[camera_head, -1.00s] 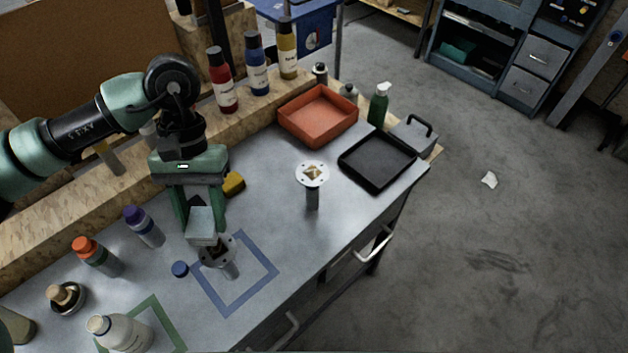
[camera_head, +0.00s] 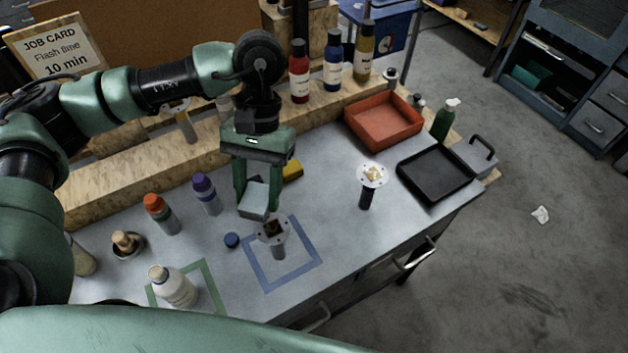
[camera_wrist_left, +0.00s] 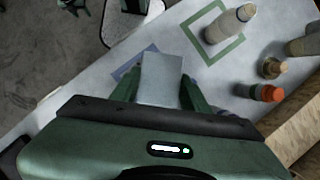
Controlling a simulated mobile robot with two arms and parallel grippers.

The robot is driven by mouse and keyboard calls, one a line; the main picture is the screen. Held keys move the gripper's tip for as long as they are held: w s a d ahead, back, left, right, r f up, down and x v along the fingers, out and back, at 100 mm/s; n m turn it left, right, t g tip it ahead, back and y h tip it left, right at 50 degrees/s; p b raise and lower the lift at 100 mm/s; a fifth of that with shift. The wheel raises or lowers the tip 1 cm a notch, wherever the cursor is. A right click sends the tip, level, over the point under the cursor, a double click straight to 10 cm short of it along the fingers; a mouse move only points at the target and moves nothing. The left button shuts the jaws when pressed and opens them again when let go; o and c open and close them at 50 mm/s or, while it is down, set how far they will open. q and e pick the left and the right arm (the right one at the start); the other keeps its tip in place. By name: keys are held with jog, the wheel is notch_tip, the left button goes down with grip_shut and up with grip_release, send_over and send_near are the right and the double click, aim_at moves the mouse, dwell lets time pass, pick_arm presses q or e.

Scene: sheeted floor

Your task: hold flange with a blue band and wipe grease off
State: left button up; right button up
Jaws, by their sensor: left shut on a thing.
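My left gripper (camera_head: 253,198) is shut on a pale grey-blue pad (camera_head: 252,203), which also shows in the left wrist view (camera_wrist_left: 161,79). The pad is just behind and left of a flange (camera_head: 264,236) with a dark patch on its face. This flange stands on a grey stem inside the blue taped square (camera_head: 308,254). A second flange (camera_head: 372,183) with a tan patch stands on a dark stem farther right. I cannot make out a blue band on either. A green part at the wrist view's top left may be my right gripper (camera_wrist_left: 74,6); its fingers are unclear.
A blue cap (camera_head: 232,240) lies left of the square. Orange- and purple-capped bottles stand behind. A yellow block (camera_head: 293,171), a red tray (camera_head: 384,133) and a black tray (camera_head: 436,173) are farther back.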

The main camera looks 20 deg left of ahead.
pick_arm(q)
jog(key=w+d+n+t+h, duration=0.4)
jog(key=w+d+n, duration=1.3)
jog(key=d+n, duration=0.1)
jog(key=shift+w+d+r+h, duration=0.25)
jog(key=shift+w+h, duration=0.05)
jog(key=shift+w, duration=0.1)
pick_arm(e)
jog(key=shift+o, duration=0.2)
jog(key=shift+w, duration=0.1)
